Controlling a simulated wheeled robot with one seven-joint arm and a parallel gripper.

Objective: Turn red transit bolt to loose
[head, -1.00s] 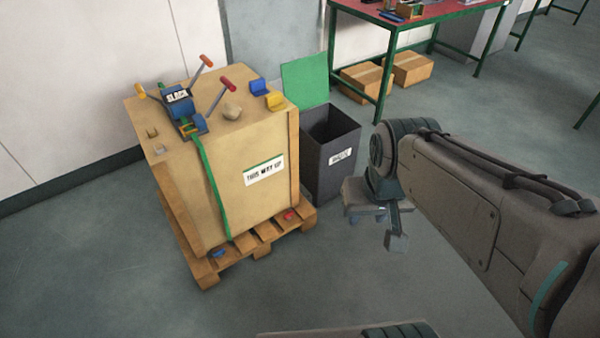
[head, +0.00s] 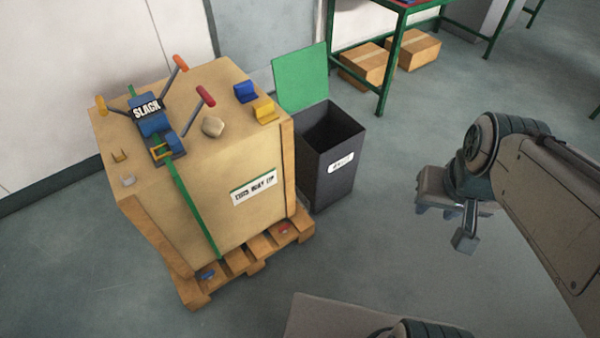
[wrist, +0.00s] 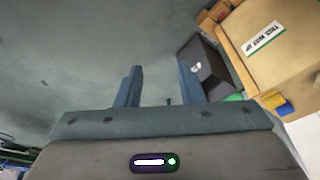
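A small red piece (head: 284,229), which looks like the red transit bolt, sits low on the wooden pallet (head: 247,262) at the crate's near right side. It is too small to tell how it is turned. A blue piece (head: 207,274) sits near the pallet's front left corner. My gripper (head: 440,211) hangs in the air to the right of the crate and the bin, well apart from the bolt. In the wrist view my gripper (wrist: 162,86) has two spread fingers with nothing between them. I cannot make out the red bolt in the wrist view.
A dark bin (head: 330,165) with a green lid (head: 300,78) stands right beside the crate. Cardboard boxes (head: 366,64) lie under a green-framed table.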

